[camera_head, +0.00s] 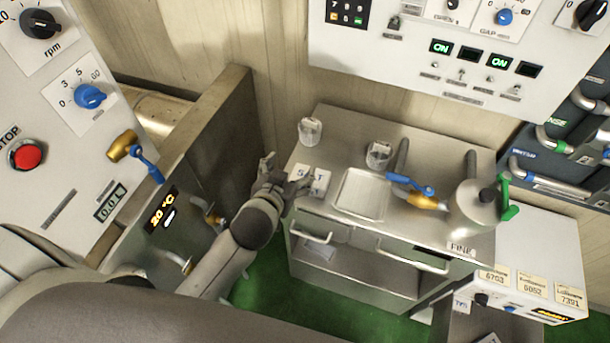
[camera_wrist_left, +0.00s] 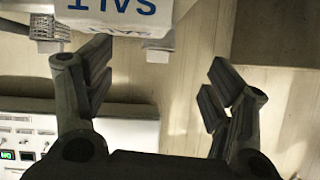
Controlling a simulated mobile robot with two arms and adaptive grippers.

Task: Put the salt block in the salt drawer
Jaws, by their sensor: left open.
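The salt block (camera_head: 318,174), white with blue SALT lettering, sits at the left end of the steel cart's top (camera_head: 345,125). In the left wrist view the salt block (camera_wrist_left: 120,14) shows at the top edge, its lettering upside down and partly cut off. My left gripper (camera_head: 286,172) is open beside the block, with one finger near it; contact cannot be told. In the left wrist view its fingers (camera_wrist_left: 158,88) are spread with nothing between them. Two drawer handles, left (camera_head: 312,238) and right (camera_head: 412,263), show on the cart's front; no salt drawer label is readable. My right gripper is not in view.
Two small clear containers, left (camera_head: 310,131) and right (camera_head: 379,154), a shallow tray (camera_head: 361,192), a blue-handled valve (camera_head: 420,192) and a metal vessel (camera_head: 474,205) crowd the cart top. A dark panel (camera_head: 215,160) stands close left of my arm. Green floor (camera_head: 262,285) lies below.

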